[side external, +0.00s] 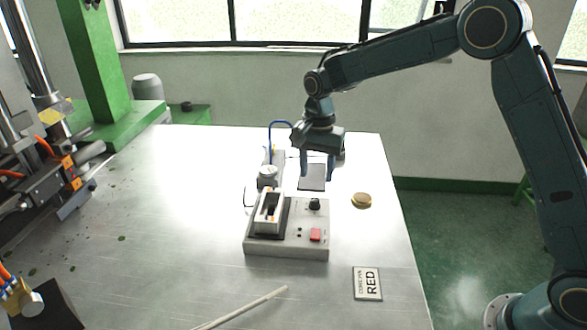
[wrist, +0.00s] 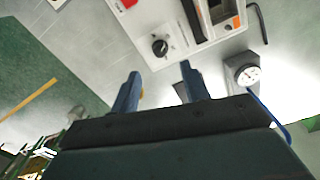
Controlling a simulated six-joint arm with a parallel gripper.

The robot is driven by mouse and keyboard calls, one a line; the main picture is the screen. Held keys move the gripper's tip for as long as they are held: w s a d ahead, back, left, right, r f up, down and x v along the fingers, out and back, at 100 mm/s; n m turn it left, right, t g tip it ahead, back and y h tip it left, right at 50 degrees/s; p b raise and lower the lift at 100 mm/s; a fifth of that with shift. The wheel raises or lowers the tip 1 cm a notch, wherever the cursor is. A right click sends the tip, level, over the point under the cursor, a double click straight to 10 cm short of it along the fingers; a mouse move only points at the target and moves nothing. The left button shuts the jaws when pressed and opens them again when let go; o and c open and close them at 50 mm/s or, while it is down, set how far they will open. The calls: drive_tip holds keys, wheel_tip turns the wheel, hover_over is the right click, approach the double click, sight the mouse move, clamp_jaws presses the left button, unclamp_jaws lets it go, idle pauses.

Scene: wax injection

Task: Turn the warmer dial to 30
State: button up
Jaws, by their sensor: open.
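The wax warmer (side external: 286,246) is a grey box with a well on its left part and a red switch (side external: 315,235) at its front right. Its black dial (side external: 315,204) sits on the top at the back right; in the wrist view the dial (wrist: 160,47) shows on a pale plate with marks too small to read. My gripper (side external: 318,168) points down above and behind the warmer, apart from the dial. In the wrist view its two blue fingers (wrist: 158,82) are spread with nothing between them, and the dial lies beyond the tips.
A round white gauge (side external: 268,172) with a blue hose stands behind the warmer. A dark flat plate (side external: 312,184) lies below my gripper. A brass disc (side external: 361,200) is to the right.

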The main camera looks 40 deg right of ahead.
sight(315, 199)
drive_tip(key=shift+f, duration=3.9)
drive_tip(key=c, duration=1)
drive_tip(key=shift+n, duration=0.4)
drive_tip(key=n, duration=1.1)
